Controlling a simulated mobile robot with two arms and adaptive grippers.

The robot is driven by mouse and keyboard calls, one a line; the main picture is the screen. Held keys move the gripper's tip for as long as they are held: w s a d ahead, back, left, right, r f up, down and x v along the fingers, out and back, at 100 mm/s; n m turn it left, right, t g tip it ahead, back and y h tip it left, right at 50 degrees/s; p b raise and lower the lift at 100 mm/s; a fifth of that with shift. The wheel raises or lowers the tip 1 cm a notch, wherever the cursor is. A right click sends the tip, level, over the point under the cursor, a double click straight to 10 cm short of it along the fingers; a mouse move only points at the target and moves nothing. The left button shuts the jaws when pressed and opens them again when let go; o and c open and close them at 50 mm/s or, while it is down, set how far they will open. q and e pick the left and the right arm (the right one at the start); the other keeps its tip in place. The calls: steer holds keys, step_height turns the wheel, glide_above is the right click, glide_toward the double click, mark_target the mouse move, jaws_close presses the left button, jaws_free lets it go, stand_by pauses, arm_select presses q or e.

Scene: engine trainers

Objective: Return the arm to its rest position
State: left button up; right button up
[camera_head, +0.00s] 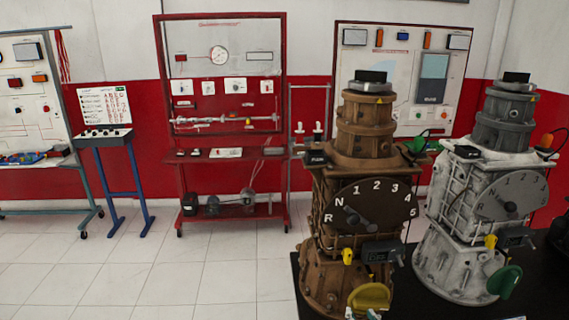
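A brown engine trainer (337,185) stands upright at the right of centre, with a dial marked R, N and 1 to 5. A grey-white engine trainer (452,215) stands upright to its right with a similar dial. The brown one has a yellow handle (370,297) low at its front, and the grey-white one has a green handle (505,281).
Both trainers stand on a black table (545,285) at the lower right. A red test bench (228,160), a blue-legged stand (104,140) and a wheeled panel rack (30,90) stand along the back wall. The tiled floor (150,270) at left and centre is clear.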

steer(key=s+f+g, duration=0.3)
steer(key=s+g, duration=0.1)
steer(key=s, duration=0.5)
steer(key=s+f+n+g, duration=0.1)
steer(key=s+f+g, duration=0.25)
steer(key=s, duration=0.55)
steer(key=s+f+g, duration=0.2)
steer(key=s+g, duration=0.2)
steer(key=s, duration=0.6)
step_height(320, 180, down, 26)
steer(key=g, duration=0.2)
steer(key=s+d+f, duration=0.1)
steer(key=s+f, duration=0.7)
steer(key=f, duration=0.1)
steer(key=s+d+f+b, duration=0.1)
steer(key=s+d+f, duration=0.1)
steer(key=s+f, duration=0.7)
steer(key=shift+s+d+n+g+h, duration=0.15)
steer(key=shift+d+n+g+h, duration=0.15)
steer(key=shift+n+g+h, duration=0.1)
